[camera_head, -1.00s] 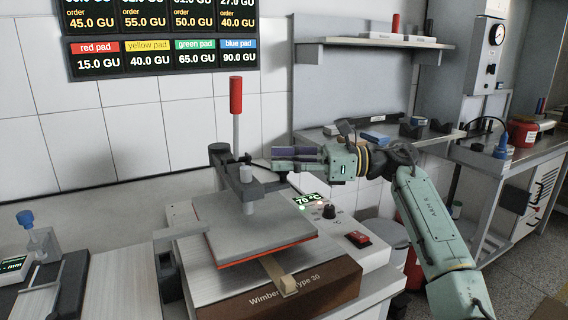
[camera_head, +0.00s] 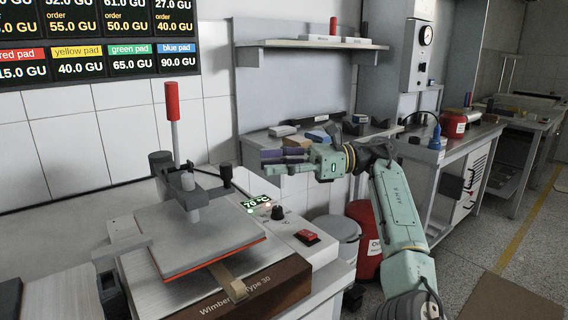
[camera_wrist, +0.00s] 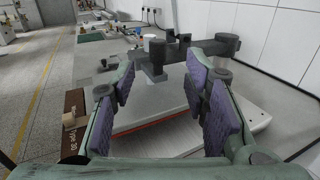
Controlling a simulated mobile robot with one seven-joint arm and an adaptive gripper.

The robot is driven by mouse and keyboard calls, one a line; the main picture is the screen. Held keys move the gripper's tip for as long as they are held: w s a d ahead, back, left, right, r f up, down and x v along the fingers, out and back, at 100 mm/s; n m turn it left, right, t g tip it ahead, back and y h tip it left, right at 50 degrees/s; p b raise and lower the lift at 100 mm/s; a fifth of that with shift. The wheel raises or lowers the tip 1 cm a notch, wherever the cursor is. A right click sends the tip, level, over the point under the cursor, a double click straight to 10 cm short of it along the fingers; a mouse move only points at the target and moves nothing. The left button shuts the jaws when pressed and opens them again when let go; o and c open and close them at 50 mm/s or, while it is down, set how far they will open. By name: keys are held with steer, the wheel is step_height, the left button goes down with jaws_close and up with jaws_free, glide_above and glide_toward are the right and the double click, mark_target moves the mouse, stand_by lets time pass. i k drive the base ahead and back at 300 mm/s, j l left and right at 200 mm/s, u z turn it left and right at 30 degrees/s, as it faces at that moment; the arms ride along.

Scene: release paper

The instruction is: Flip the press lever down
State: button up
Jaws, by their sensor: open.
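The press lever (camera_head: 173,118) stands upright with a red handle at its top, on the left in the head view. The heat press's grey upper plate (camera_head: 200,235) lies flat over the base, with a red edge beneath it. My gripper (camera_head: 271,161) is to the right of the lever and apart from it, pointing left, at about the height of the lever's foot. In the wrist view my gripper (camera_wrist: 168,98) is open and empty, its purple pads apart, with the dark press arm (camera_wrist: 190,46) beyond them. The red handle is out of the wrist view.
The press control panel (camera_head: 275,215) reads 70 °C and has a red switch (camera_head: 307,237). A shelf (camera_head: 310,46) hangs behind. A bench (camera_head: 480,138) and a red bin (camera_head: 364,240) stand to the right. Open floor lies at the lower right.

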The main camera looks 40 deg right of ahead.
mark_target(172, 88)
steer(key=k, duration=1)
